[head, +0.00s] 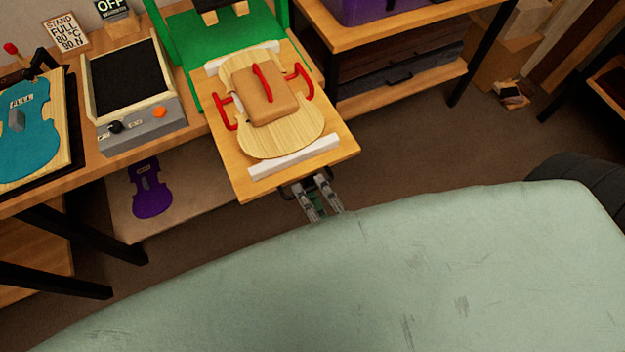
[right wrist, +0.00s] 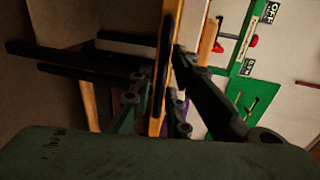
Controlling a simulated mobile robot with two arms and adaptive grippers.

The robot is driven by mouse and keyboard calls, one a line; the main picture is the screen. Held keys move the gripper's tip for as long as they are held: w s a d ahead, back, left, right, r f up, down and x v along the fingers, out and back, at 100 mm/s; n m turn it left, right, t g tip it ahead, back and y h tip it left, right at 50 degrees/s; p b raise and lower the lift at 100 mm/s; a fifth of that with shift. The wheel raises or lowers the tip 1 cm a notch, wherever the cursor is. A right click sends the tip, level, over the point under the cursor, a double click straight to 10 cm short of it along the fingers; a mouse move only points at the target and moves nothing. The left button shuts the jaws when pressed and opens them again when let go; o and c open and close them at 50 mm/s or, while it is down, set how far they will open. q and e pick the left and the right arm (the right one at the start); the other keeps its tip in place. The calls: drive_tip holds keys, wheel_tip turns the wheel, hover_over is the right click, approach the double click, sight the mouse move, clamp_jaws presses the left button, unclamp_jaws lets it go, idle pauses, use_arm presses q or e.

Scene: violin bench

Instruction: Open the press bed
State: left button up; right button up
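The press bed (head: 345,152) is a pale wooden board that reaches out from under the green press frame (head: 282,22), past the bench front. On it lies a wooden violin body (head: 263,146) with red clamp-like pieces (head: 304,82) and a tan block (head: 262,98), between white bars (head: 294,157). My right gripper (head: 318,197) is at the bed's front edge, at a dark handle. In the right wrist view its fingers (right wrist: 170,72) lie either side of the black handle bar (right wrist: 165,45); whether they press on it is unclear. My left gripper is out of view.
A hot plate (head: 127,80) with an orange knob and a teal violin-shaped piece (head: 28,140) stand on the bench at left. A purple violin shape (head: 150,188) lies on the lower shelf. Another shelf unit (head: 400,75) is close at right. Open floor (head: 430,150) lies right of the bed.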

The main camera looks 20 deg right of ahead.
drive_tip(key=v, duration=1.2)
idle(0.4)
wheel_tip(320, 180, down, 28)
drive_tip(key=s+n+g+y, duration=0.2)
drive_tip(key=n+g, duration=0.4)
drive_tip(key=n, duration=0.7)
drive_tip(key=s+d+f+n+g+h, duration=0.1)
drive_tip(key=s+d+f+n+g, duration=0.2)
drive_tip(key=s+f, duration=0.3)
drive_tip(key=s+d+f+n+g+h, duration=0.1)
drive_tip(key=s+d+f+n+g, duration=0.3)
drive_tip(key=f, duration=0.6)
drive_tip(key=s+d+g, duration=0.1)
drive_tip(key=s+d, duration=0.1)
drive_tip(key=shift+s+d+g+h, duration=0.3)
